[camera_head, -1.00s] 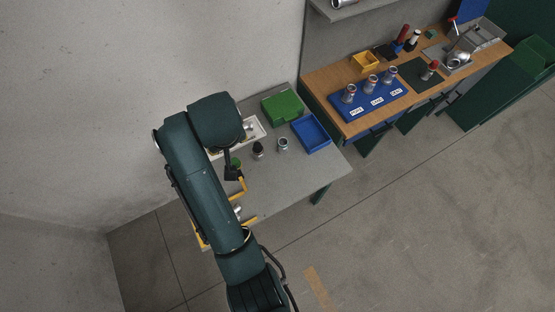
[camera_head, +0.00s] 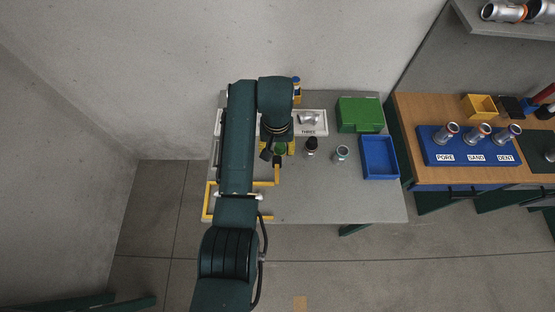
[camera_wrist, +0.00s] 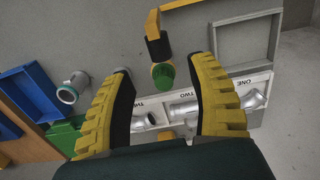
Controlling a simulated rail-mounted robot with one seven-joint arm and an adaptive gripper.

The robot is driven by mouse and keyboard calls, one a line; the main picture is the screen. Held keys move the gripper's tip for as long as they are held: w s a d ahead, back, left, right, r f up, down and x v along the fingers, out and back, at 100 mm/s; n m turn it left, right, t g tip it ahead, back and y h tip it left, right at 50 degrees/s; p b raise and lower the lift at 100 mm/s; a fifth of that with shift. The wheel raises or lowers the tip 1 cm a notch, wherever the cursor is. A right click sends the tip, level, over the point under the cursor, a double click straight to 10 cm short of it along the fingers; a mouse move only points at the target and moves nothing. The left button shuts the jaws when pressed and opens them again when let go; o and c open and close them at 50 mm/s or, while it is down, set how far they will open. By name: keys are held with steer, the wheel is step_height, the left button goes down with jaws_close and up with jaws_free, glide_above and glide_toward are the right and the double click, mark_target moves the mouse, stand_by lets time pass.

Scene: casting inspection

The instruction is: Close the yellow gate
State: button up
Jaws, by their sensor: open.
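The yellow gate, as far as I can tell, is the thin yellow bar (camera_head: 266,183) on the grey table, bent upward at its right end. In the wrist view a yellow bar (camera_wrist: 153,24) with a dark end block shows at the top, beyond my fingertips. My gripper (camera_wrist: 163,68) is open, its yellow, black-padded fingers spread and empty. It points down over the table; in the head view my gripper (camera_head: 279,150) is partly hidden by my arm. A green-topped piece (camera_wrist: 163,76) lies below the gap between the fingers. My arm covers part of the yellow framework (camera_head: 208,200).
A white labelled tray (camera_head: 322,117), green box (camera_head: 358,115) and blue bin (camera_head: 379,157) stand on the table. A dark-topped part (camera_head: 311,146) and a metal part (camera_head: 342,153) stand nearby. The table's front right is clear. A grey walled tray (camera_wrist: 270,45) shows in the wrist view.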

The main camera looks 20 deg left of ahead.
mark_target(277, 159)
step_height(277, 159, down, 8)
steer(key=shift+r+b, duration=0.15)
steer(key=shift+b, duration=0.4)
jaws_close()
